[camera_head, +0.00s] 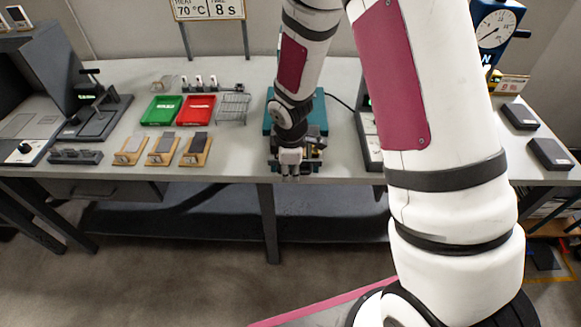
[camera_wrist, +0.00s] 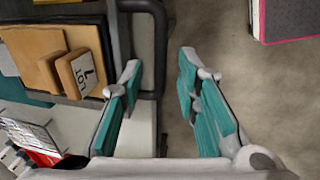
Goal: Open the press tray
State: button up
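The teal press (camera_head: 318,113) stands on the bench in the head view, largely hidden behind my arm. My gripper (camera_head: 290,172) is at its front, near the bench's front edge. In the wrist view my gripper (camera_wrist: 160,72) has its two teal-padded fingers spread wide apart, with nothing clamped. A dark bar handle (camera_wrist: 160,45) shows in the gap between the fingertips, nearer the left one; I cannot tell its depth. Beside it, a tan block marked with a lot label (camera_wrist: 82,73) rests on a dark-edged tray (camera_wrist: 112,50).
Green (camera_head: 161,110) and red (camera_head: 196,109) trays, a wire rack (camera_head: 233,108) and several small wooden stands (camera_head: 162,150) occupy the bench left of the press. Two dark boxes (camera_head: 550,154) lie at the right. Floor is open in front of the bench.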

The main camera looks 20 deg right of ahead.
jog(key=shift+r, duration=0.1)
notch_tip(320, 180, up, 12)
jog(key=s, duration=0.2)
jog(key=shift+a, duration=0.3)
jog(key=shift+f, duration=0.2)
jog(key=s+d+r+m+t, duration=0.1)
jog(key=s+d+r+m, duration=0.2)
jog(key=r, duration=0.4)
jog(key=s+d+r+m, duration=0.1)
jog(key=s+r+m, duration=0.3)
jog(key=s+r, duration=0.15)
jog(key=s+r+m+t, duration=0.1)
jog(key=s+r+m, duration=0.2)
jog(key=s, duration=0.4)
jog(key=s+r+m, duration=0.4)
jog(key=s, duration=0.2)
jog(key=shift+s+d+r+m+t+y, duration=0.15)
jog(key=shift+s+m+t+y, duration=0.15)
jog(key=shift+s+t, duration=0.1)
